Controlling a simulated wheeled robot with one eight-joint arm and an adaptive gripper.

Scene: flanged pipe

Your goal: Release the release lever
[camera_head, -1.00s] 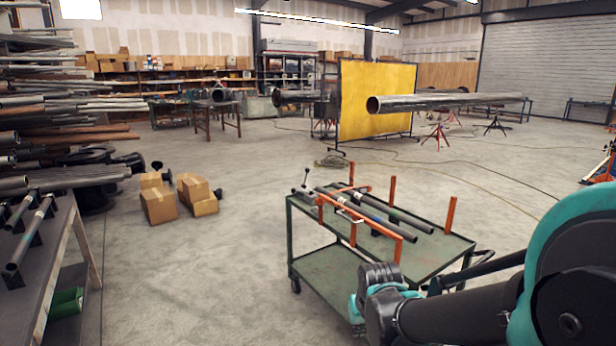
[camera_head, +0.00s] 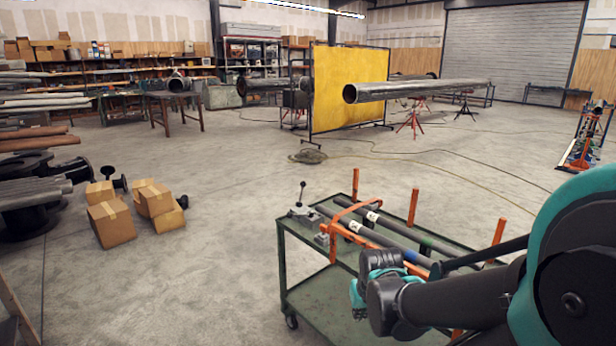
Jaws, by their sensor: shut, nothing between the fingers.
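A lever with a dark ball knob (camera_head: 302,191), which looks like the release lever, stands upright on a small metal clamp base (camera_head: 301,212) at the far left corner of the green cart (camera_head: 300,262). My arm comes in from the right, and its dark and teal wrist (camera_head: 377,268) is in front of the cart, to the right of and nearer than the lever. A clear gap shows between the wrist and the lever. My gripper's fingers cannot be seen beyond the wrist.
Dark pipes (camera_head: 390,236) lie on the cart between upright orange posts (camera_head: 413,206), with an orange bar (camera_head: 372,240) across them. Cardboard boxes (camera_head: 112,222) sit on the floor at left. The floor between the boxes and cart is clear.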

